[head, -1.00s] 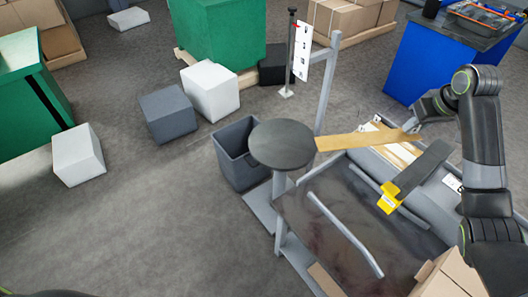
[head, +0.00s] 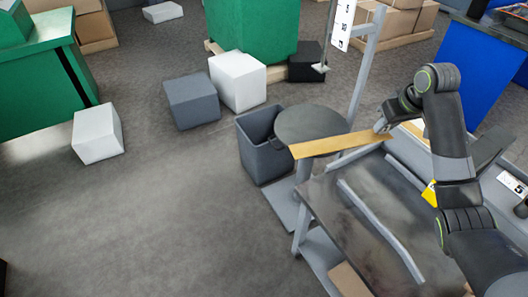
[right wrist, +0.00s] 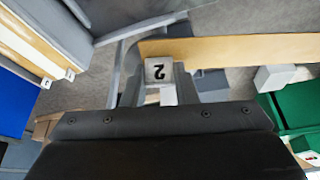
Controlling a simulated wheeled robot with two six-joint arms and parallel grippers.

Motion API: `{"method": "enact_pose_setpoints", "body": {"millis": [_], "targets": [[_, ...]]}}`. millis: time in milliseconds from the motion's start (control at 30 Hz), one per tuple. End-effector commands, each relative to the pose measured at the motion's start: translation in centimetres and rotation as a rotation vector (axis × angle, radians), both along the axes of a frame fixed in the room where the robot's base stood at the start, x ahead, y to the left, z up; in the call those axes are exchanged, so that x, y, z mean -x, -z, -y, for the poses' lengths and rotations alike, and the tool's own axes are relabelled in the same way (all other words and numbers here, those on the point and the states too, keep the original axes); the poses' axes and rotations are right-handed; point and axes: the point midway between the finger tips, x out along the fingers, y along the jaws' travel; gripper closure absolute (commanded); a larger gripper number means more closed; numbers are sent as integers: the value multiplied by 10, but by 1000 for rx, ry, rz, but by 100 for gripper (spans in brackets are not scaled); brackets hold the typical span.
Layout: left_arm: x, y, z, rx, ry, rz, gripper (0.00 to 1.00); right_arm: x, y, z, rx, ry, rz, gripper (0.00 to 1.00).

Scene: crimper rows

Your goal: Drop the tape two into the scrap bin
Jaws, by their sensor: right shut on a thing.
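The tape (head: 325,145) is a long flat tan strip. In the head view my right gripper (head: 383,128) is shut on its right end, and its free end reaches left over the round dark stool-like top, near the scrap bin. In the right wrist view the tape (right wrist: 240,48) runs to the right from my right gripper (right wrist: 166,82), with a white label marked 2 between the fingers. The scrap bin (head: 262,163) is an open dark grey tub on the floor, left of the round top. My left gripper is not in view.
The round dark top (head: 310,122) stands between bin and gripper. A grey-framed table (head: 350,215) with a raised rail lies below the arm. A grey upright post (head: 366,65) rises behind the tape.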

Motion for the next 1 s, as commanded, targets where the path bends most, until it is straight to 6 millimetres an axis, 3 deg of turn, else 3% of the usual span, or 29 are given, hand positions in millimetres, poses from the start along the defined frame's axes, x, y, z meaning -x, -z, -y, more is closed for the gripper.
{"method": "enact_pose_setpoints", "body": {"millis": [33,167,533,667,833,1000], "targets": [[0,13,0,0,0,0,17,0,13,0,0,0,1,98],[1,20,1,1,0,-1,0,0,20,0,0,0,1,98],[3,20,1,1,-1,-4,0,0,21,-1,0,0,0,98],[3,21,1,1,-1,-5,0,8,35,-11,4,-6,-4,98],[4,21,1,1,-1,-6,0,44,87,-47,17,-4,-7,98],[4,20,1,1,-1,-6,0,104,133,-86,14,53,2,98]]}}
